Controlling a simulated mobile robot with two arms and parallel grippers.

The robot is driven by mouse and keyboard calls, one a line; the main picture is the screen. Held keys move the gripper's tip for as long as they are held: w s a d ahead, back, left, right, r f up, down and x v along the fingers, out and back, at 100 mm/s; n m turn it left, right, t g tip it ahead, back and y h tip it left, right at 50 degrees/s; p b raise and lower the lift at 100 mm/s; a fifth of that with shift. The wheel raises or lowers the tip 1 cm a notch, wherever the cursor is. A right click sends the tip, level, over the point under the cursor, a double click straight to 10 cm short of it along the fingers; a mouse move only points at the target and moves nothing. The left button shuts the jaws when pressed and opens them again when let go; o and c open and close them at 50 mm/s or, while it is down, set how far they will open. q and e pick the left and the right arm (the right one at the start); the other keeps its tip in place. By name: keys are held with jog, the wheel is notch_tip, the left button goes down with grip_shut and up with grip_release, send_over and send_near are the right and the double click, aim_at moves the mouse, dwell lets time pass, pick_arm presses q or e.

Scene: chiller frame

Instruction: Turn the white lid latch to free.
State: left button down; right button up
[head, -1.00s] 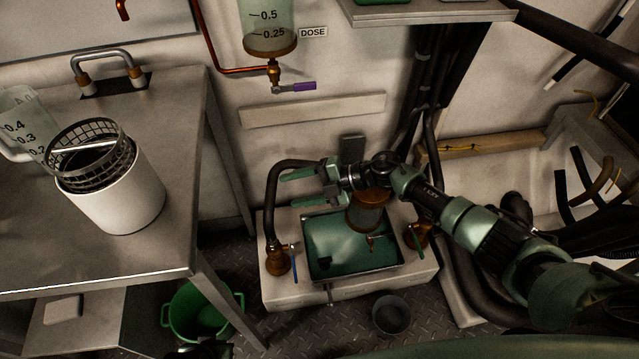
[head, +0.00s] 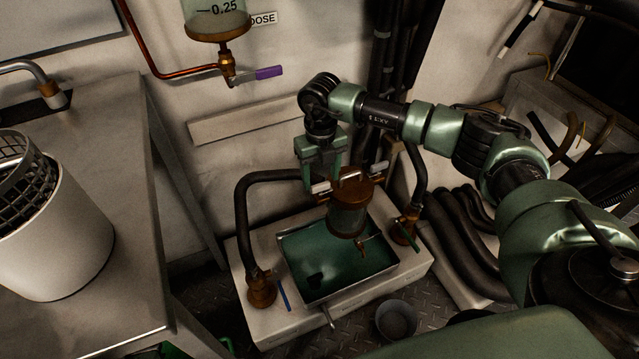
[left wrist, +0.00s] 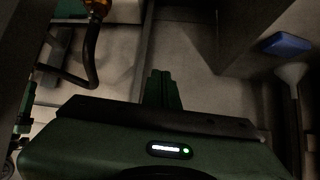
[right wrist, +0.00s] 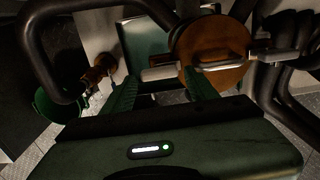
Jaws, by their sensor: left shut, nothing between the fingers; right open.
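A white lid latch (head: 321,188) sticks out at the left of the brown round lid (head: 352,186) on a clear cylinder (head: 347,218) above the green basin. My right gripper (head: 322,171) points down at the latch, open. In the right wrist view the latch (right wrist: 160,73) lies across the gap at the fingertips (right wrist: 162,84), in front of the brown lid (right wrist: 216,62). I cannot tell whether the fingers touch it. My left gripper (left wrist: 162,88) is shut and empty in the left wrist view, away from the lid; it is not in the head view.
The basin (head: 300,262) stands in a pale block with black hoses at both sides. A blue lever (head: 284,295) and a green lever (head: 408,236) flank it. A steel table (head: 125,240) with a white canister (head: 55,240) is at left. A grey cup (head: 396,319) stands on the floor.

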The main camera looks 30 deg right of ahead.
aim_at(322, 190)
jog(key=shift+f, duration=1.2)
jog(key=c, duration=1.1)
pick_arm(q)
jog(key=shift+w+d+r+t, duration=0.2)
jog(key=shift+w+r+t, duration=0.25)
jog(key=shift+w+r, duration=0.1)
jog(key=shift+w+d+r+t, duration=0.2)
jog(key=shift+w+r+t, duration=0.25)
jog(key=shift+w+r, duration=0.1)
